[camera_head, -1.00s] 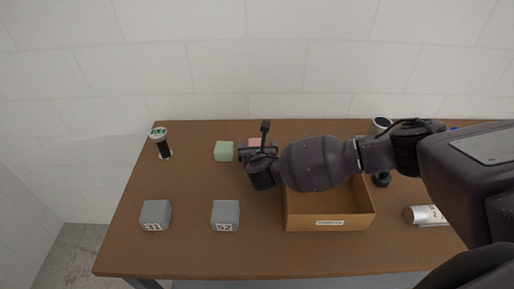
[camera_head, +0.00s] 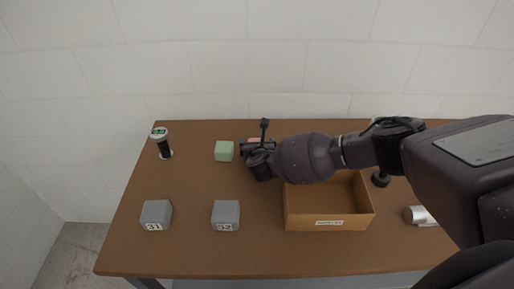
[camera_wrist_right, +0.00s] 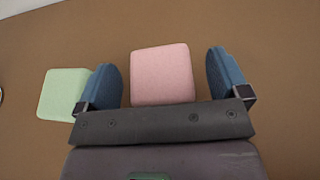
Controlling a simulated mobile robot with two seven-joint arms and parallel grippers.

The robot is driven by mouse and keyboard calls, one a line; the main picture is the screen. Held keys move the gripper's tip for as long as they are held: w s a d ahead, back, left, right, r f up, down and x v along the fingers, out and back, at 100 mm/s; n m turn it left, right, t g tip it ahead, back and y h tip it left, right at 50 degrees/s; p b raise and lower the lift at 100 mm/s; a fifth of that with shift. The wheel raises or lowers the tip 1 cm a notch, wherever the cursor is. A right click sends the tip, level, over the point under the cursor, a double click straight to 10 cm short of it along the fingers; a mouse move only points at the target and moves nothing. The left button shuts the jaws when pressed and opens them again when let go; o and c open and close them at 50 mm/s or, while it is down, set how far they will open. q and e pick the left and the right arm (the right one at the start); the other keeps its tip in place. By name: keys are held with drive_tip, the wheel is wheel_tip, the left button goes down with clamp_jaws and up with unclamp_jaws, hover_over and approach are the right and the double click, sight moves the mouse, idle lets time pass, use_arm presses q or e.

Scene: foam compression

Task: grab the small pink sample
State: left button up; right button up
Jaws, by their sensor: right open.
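The small pink sample (camera_wrist_right: 161,75) is a rounded foam block on the table. In the right wrist view it sits between the two blue fingers of my right gripper (camera_wrist_right: 172,85), with a gap on each side. My right gripper is open and holds nothing. In the head view my right gripper (camera_head: 257,150) is over the sample's spot, and only a sliver of the pink sample (camera_head: 254,140) shows behind it. My left gripper is in neither view.
A green foam block (camera_head: 224,151) lies just left of the pink one. Grey blocks marked 31 (camera_head: 156,214) and 32 (camera_head: 226,215) stand at the front. An open cardboard box (camera_head: 328,224) is under my right arm. A device with a green display (camera_head: 160,142) stands at the back left.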

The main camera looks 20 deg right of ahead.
drive_tip(key=shift+c, duration=0.4)
drive_tip(key=c, duration=0.9)
drive_tip(key=shift+r, duration=0.1)
